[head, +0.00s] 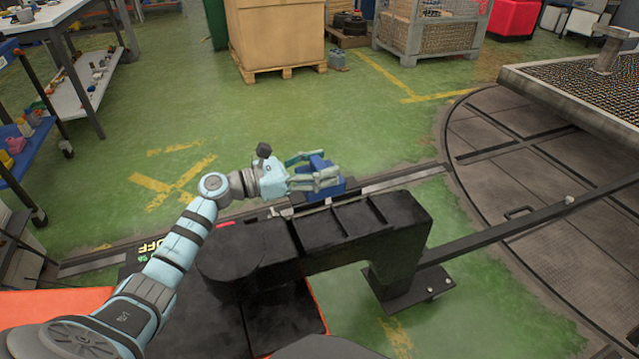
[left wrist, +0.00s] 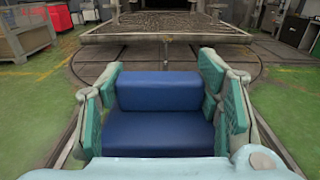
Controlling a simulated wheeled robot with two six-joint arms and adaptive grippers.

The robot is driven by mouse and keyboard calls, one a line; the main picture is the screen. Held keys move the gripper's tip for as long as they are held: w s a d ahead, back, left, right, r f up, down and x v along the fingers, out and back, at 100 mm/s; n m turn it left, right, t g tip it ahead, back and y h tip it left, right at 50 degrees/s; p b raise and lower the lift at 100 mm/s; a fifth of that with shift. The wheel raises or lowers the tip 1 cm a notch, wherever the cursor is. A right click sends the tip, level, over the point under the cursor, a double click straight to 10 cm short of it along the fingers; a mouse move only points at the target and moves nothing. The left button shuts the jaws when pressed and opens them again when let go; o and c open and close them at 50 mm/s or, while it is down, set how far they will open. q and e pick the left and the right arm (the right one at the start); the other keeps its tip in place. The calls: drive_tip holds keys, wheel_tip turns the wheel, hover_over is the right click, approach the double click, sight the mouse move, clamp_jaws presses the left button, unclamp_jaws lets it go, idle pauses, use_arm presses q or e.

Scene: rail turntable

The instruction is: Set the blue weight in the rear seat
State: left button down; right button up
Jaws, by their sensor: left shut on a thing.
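The blue weight (head: 335,187) is a dark blue stepped block, with a raised back part and a lower front part in the left wrist view (left wrist: 160,130). My left gripper (head: 318,177) is shut on it, with a teal finger pad on either side. In the head view the weight shows just beyond the far edge of a black frame (head: 408,222) with divided sections along its top. I cannot tell whether the weight touches the frame or hangs above it, or which section is the rear seat. My right gripper is not in view.
A long black bar (head: 480,232) runs from the frame over the round turntable (head: 520,150). A mesh-topped platform (head: 590,92) stands on the turntable. A rail (head: 395,180) crosses the floor behind the frame. Green floor (head: 340,110) is clear beyond it.

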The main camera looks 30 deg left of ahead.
use_arm(q)
wheel_tip(320, 180, down, 14)
drive_tip(key=b, duration=0.5)
drive_tip(key=shift+f+b, duration=0.2)
drive_tip(key=shift+b, duration=0.2)
drive_tip(key=shift+f, duration=0.15)
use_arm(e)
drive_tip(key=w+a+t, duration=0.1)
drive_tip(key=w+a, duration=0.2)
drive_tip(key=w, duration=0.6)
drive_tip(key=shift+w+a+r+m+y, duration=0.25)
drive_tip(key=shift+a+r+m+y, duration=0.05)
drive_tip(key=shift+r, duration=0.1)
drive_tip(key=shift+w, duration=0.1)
use_arm(q)
drive_tip(key=c, duration=1)
unclamp_jaws()
drive_tip(key=shift+f, duration=0.2)
drive_tip(key=o, duration=0.5)
drive_tip(key=shift+r, duration=0.1)
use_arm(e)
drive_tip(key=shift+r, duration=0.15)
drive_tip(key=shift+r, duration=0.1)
